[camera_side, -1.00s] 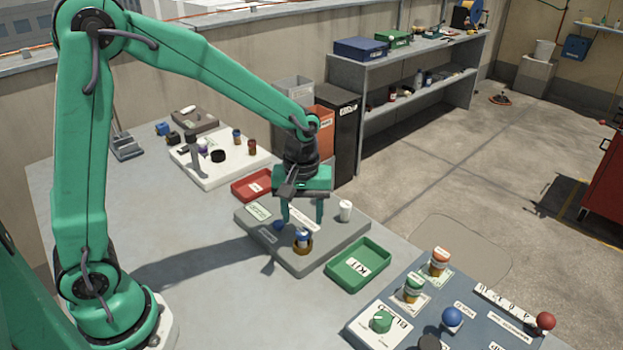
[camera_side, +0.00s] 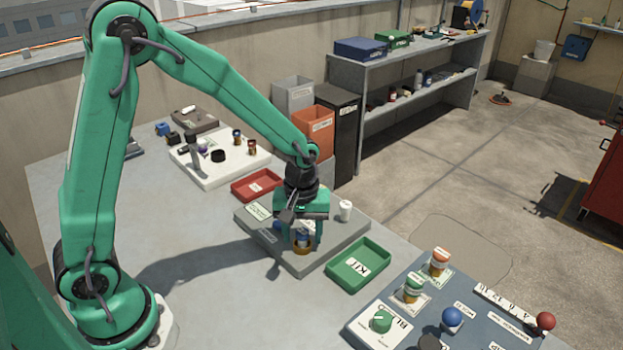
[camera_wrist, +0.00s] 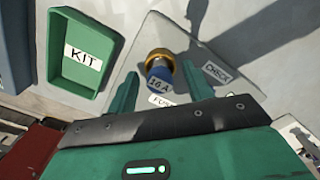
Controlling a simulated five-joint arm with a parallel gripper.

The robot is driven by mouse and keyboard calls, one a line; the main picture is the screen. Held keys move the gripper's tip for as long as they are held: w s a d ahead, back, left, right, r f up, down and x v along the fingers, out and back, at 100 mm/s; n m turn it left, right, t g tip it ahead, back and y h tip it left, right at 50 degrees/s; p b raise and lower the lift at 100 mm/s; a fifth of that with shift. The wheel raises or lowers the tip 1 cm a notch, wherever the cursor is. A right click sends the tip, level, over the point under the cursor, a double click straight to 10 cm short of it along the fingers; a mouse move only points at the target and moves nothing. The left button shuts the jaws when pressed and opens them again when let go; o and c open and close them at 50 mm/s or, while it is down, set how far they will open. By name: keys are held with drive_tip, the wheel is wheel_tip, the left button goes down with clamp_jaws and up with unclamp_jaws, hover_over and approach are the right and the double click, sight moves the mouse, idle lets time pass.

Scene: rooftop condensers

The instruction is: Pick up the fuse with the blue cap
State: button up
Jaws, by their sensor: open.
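The fuse with the blue cap (camera_side: 302,237) stands upright in a brass-coloured ring near the front edge of a grey block (camera_side: 337,251). The wrist view shows the same fuse (camera_wrist: 160,74), with a "16 A" label, in front of the ring. My gripper (camera_side: 305,233) is low over the block, with its jaws open. In the wrist view, the fuse lies between the lines of the two fingers of my gripper (camera_wrist: 163,90), with a gap on each side. I cannot tell how far down the fuse the fingertips reach.
A panel with knobs (camera_side: 365,326) is at front right.

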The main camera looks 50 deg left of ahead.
sight(303, 231)
drive_tip(key=shift+c, duration=0.2)
clamp_jaws()
drive_tip(key=shift+r, duration=0.1)
drive_tip(key=shift+r, duration=0.4)
wheel_tip(303, 231, up, 3)
drive_tip(key=shift+r, duration=0.1)
drive_tip(key=s+d+r, duration=0.7)
drive_tip(key=d, duration=0.2)
drive_tip(key=shift+s+d, duration=0.1)
